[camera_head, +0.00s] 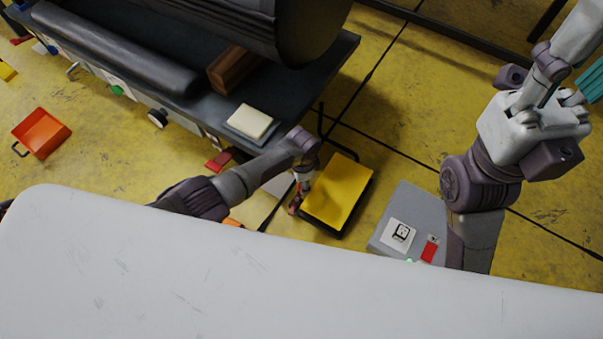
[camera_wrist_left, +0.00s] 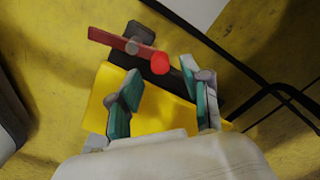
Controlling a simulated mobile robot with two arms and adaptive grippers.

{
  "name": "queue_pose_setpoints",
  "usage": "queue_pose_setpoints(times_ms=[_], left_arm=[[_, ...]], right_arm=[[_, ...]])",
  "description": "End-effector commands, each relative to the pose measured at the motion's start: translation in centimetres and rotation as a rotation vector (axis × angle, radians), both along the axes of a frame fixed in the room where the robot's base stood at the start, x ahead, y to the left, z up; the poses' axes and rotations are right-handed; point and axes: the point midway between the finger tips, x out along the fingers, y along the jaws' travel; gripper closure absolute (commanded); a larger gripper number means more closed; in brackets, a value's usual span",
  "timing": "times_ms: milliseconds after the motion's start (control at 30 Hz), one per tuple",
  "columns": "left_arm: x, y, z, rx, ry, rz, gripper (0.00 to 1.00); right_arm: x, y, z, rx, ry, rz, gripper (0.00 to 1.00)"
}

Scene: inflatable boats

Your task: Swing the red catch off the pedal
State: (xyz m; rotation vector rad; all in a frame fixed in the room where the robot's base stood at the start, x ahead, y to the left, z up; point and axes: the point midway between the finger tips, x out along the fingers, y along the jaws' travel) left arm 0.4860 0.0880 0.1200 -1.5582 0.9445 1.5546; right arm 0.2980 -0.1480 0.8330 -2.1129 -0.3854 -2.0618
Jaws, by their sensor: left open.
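The yellow pedal (camera_head: 338,193) with a dark edge lies on the floor in the middle of the head view. It fills the middle of the left wrist view (camera_wrist_left: 160,112), partly hidden by my gripper. The red catch (camera_wrist_left: 108,39) is a bar on a grey pivot, with a round red knob (camera_wrist_left: 159,63) at one end. The knob overlaps the pedal's dark edge in that view; I cannot tell if they touch. My left gripper (camera_wrist_left: 163,98) is open and empty, its teal fingers over the pedal, short of the knob. My right gripper (camera_head: 583,88) is at the upper right, partly cut off.
A dark bench (camera_head: 320,70) with a cream block (camera_head: 250,121) stands behind my left arm. A grey panel (camera_head: 408,208) with a switch and a red piece lies right of the pedal. A black bar frame (camera_wrist_left: 275,92) runs beside the pedal. An orange tray (camera_head: 41,133) is far left.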

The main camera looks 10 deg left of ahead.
Motion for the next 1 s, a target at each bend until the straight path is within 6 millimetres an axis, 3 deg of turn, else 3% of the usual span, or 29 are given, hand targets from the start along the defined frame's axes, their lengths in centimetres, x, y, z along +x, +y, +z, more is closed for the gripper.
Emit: queue_pose_setpoints(times_ms=[467,1000], left_arm=[[0.0,0.2,5.4,0.004,0.000,0.001,0.53],[0.0,0.3,5.9,0.005,0.001,0.001,0.53]], right_arm=[[0.0,0.0,0.0,0.001,0.001,0.001,0.60],[0.0,0.0,0.0,0.001,0.001,0.001,0.60]])
